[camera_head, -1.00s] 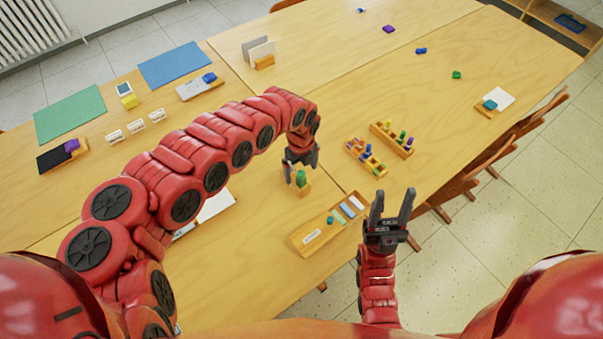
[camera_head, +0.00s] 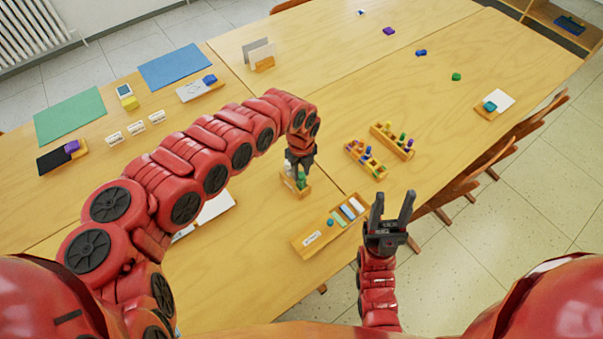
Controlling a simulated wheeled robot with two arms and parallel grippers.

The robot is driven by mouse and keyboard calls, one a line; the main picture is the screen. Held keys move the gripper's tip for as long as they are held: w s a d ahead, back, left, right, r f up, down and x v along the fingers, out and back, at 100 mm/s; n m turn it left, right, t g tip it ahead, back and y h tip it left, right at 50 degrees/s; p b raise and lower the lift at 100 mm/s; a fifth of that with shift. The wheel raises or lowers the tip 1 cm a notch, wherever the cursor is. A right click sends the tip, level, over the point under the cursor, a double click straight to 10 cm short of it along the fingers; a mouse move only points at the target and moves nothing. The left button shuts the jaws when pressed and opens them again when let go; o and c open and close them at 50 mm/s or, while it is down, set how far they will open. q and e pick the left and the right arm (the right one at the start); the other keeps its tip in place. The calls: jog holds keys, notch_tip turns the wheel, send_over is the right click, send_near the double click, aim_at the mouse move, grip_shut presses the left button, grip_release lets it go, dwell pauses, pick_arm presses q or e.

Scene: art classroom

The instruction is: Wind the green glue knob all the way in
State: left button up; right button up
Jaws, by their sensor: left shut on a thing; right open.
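The green glue stick (camera_head: 301,181) stands upright in a small wooden holder (camera_head: 295,191) on the near table. Its top is hidden by my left gripper (camera_head: 299,172), which comes down on it from above and is shut on it. The knob itself is too small and covered to make out. A white piece (camera_head: 288,169) shows beside the green one in the holder. My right gripper (camera_head: 391,207) is open and empty, pointing up near the table's right edge.
A wooden tray (camera_head: 301,243) with coloured strips lies just right of the holder, toward me. Two wooden racks (camera_head: 404,153) with several coloured pieces stand farther right. Chairs (camera_head: 467,187) line the right edge. The table front-left of the tray is clear.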

dwell(0.4)
pick_arm(q)
jog(key=shift+r+n, duration=0.1)
jog(key=shift+n, duration=0.7)
jog(key=o, duration=0.4)
jog(key=shift+n, duration=0.4)
jog(key=o, duration=1)
jog(key=shift+o, duration=0.2)
jog(key=shift+r+p, duration=2.6)
jog(key=shift+r, duration=0.35)
